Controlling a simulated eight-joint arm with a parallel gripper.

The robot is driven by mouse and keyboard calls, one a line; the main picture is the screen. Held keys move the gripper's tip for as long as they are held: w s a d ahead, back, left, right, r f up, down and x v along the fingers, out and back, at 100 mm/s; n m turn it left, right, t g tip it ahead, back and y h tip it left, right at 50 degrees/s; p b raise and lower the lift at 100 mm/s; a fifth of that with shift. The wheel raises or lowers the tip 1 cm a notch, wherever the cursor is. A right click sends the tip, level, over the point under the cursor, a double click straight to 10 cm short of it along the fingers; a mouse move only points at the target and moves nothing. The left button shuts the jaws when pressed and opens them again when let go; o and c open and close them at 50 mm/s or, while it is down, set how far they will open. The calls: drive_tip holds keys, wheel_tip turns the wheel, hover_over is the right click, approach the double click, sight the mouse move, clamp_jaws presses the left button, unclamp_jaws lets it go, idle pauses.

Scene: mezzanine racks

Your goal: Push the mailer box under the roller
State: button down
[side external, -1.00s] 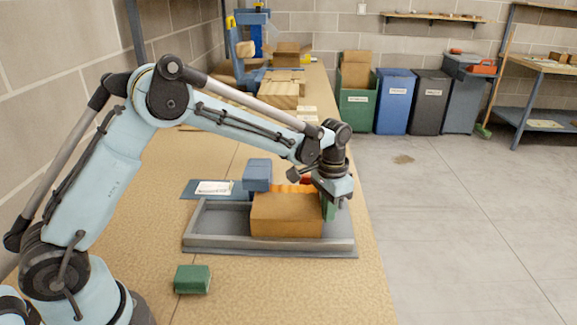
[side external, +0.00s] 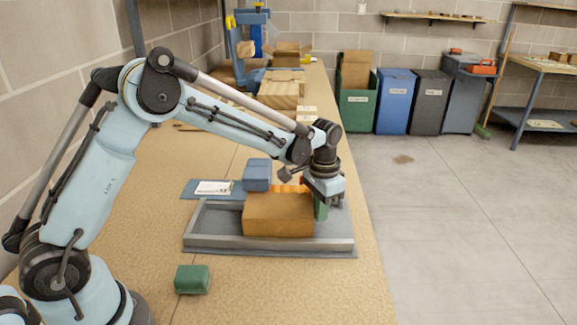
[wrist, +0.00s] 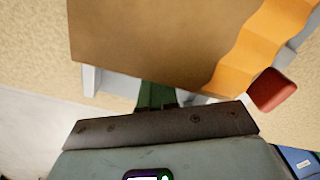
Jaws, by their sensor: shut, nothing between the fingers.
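The brown mailer box (side external: 278,215) lies flat in a shallow grey tray (side external: 270,245), near its right half. In the wrist view the box (wrist: 155,40) fills the upper middle. My gripper (side external: 321,208) is shut and empty, its green fingers low against the box's right end. In the wrist view the fingers (wrist: 157,96) are at the box's near edge; contact is partly hidden. An orange, wavy-edged piece (side external: 289,188), possibly the roller, runs along the box's far side. It also shows in the wrist view (wrist: 258,40). A blue block (side external: 257,175) stands behind the box's left part.
A red block (wrist: 272,90) sits beside the orange piece. A green block (side external: 192,279) lies on the table in front of the tray. A blue board with a white paper (side external: 213,188) lies behind it. The tray's left part is free. The table's right edge is close.

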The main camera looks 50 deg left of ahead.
sight(297, 199)
drive_tip(key=shift+s+a, duration=0.25)
idle(0.4)
drive_tip(key=shift+s+a, duration=0.4)
drive_tip(key=shift+a, duration=0.05)
idle(0.3)
drive_tip(key=shift+s+a, duration=0.4)
drive_tip(key=shift+s, duration=0.05)
drive_tip(key=shift+a, duration=0.1)
drive_tip(key=shift+s+a, duration=0.35)
drive_tip(key=shift+s, duration=0.05)
idle(0.3)
drive_tip(key=shift+s+a, duration=0.1)
drive_tip(key=shift+s, duration=0.05)
drive_tip(key=shift+s+a, duration=0.3)
idle(0.3)
